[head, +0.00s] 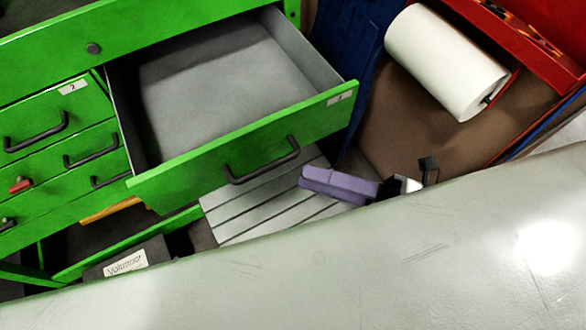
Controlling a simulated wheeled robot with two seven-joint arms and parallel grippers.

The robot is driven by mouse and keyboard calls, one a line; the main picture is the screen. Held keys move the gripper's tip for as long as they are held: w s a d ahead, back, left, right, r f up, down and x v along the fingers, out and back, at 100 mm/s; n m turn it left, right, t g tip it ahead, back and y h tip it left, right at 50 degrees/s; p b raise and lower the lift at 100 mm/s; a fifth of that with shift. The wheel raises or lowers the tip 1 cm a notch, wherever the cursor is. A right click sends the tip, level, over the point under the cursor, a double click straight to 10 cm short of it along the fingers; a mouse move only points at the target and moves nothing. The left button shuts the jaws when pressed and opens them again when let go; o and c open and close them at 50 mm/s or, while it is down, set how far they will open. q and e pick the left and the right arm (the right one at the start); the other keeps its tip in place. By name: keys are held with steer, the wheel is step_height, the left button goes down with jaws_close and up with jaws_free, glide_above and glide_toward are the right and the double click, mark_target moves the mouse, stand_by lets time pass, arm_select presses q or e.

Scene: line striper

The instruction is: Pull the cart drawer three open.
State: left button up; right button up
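A green cart drawer (190,185) with a dark bar handle (262,162) stands pulled well out from the green cart (180,35). Its grey inside looks empty. A small label sits at the right end of its front, too small to read surely. My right gripper (305,184) seems to be the purple fingers pointing left, below and right of that handle and apart from it in the picture. Whether the fingers are open or shut is unclear. The large grey surface in front hides the arm behind it. My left gripper is not in view.
At left are shut green drawers (50,110) with dark handles, one labelled 2. A white roll (445,60) and a red rack (530,40) stand at the right. A slatted grey surface (240,210) lies below the open drawer. A dark box (158,248) with a label lies lower left.

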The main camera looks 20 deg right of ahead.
steer(key=v, duration=0.4)
stand_by(0.4)
steer(key=w+d+f+m+t+h, duration=0.25)
steer(key=f+m+h, duration=0.25)
steer(key=m, duration=0.3)
steer(key=w+d+f+m+t+h, duration=0.1)
steer(key=w+f+m+t+h, duration=0.1)
steer(key=w+f+m+h, duration=0.45)
steer(key=s+a+f+m+g+h, duration=0.2)
steer(key=s+f+m+g, duration=0.4)
steer(key=f+m, duration=0.6)
steer(key=s+m, duration=0.2)
steer(key=shift+s+a+f+m, duration=0.2)
steer(key=shift+s+m, duration=0.15)
steer(key=shift+w+h, duration=0.1)
steer(key=shift+h, duration=0.25)
